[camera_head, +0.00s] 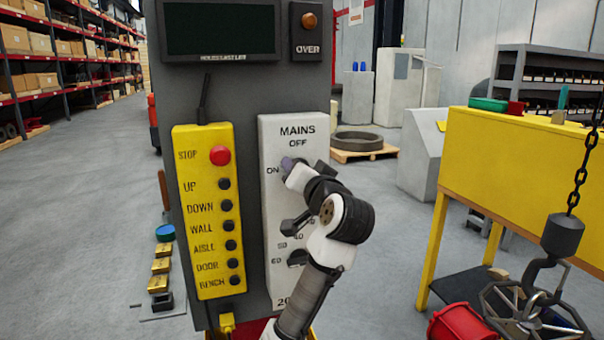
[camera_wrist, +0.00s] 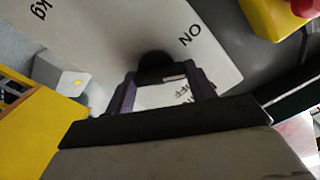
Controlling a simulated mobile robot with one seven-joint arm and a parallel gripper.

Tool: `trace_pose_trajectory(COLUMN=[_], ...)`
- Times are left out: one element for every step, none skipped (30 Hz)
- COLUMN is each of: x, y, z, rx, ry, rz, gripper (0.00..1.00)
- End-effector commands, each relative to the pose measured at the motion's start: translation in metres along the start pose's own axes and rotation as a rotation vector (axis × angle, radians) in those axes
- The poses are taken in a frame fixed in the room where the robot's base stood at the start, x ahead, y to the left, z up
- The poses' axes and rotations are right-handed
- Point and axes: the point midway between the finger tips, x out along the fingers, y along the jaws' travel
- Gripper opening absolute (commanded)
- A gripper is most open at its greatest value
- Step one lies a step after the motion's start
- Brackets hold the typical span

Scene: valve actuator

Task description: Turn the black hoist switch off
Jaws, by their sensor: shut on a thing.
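A white panel (camera_head: 280,132) is marked MAINS, with OFF at the top and ON at the left. My gripper (camera_head: 290,166) is at this panel beside the ON mark, covering most of the upper switch. In the wrist view the black switch (camera_wrist: 155,64) shows as a dark rounded knob beyond and between my two fingers (camera_wrist: 164,78), with the ON lettering close by. My gripper is shut on the black switch. The exact angle of its handle is hidden by the fingers.
A yellow button box (camera_head: 204,215) with a red STOP button (camera_head: 220,155) hangs left of the panel. A lower black dial (camera_head: 297,258) sits below my wrist. A hoist hook (camera_head: 545,265) hangs at the right by a yellow bench (camera_head: 510,150).

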Motion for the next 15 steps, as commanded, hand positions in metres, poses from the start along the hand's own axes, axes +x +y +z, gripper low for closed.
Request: trace_pose_trajectory(x=[-0.0001,-0.0001,-0.0001,-0.0001,-0.0002,-0.0002,-0.0002,-0.0002,-0.0002,-0.0001,-0.0001,-0.0001,-0.0001,-0.0001,-0.0001], y=[0.0002,0.0002,0.0003,0.0003,0.0003,0.0004,0.0004,0.0005,0.0005,0.0005,0.0005,0.0004,0.0004,0.0003,0.0003], z=[-0.0011,-0.0012,-0.0014,-0.0016,-0.0017,-0.0019,-0.002,-0.0022,-0.0023,-0.0024,-0.0025,-0.0026,-0.0027,-0.0027,-0.0029], rx=[0.045,0.074,0.111,0.14,0.169,0.207,0.236,0.264,0.302,0.331,0.359,0.398,0.426,0.454,0.492], ry=[0.002,0.002,0.002,0.002,0.003,0.003,0.003,0.003,0.003,0.003,0.003,0.002,0.002,0.002,0.002], rz=[0.001,0.001,0.0,0.0,0.0,0.0,0.0,0.0,0.0,0.0,0.0,-0.001,-0.001,-0.001,-0.002], gripper=[0.32,0.32,0.32,0.32,0.32,0.32,0.32,0.32,0.32,0.32,0.32,0.32,0.32,0.32,0.32])
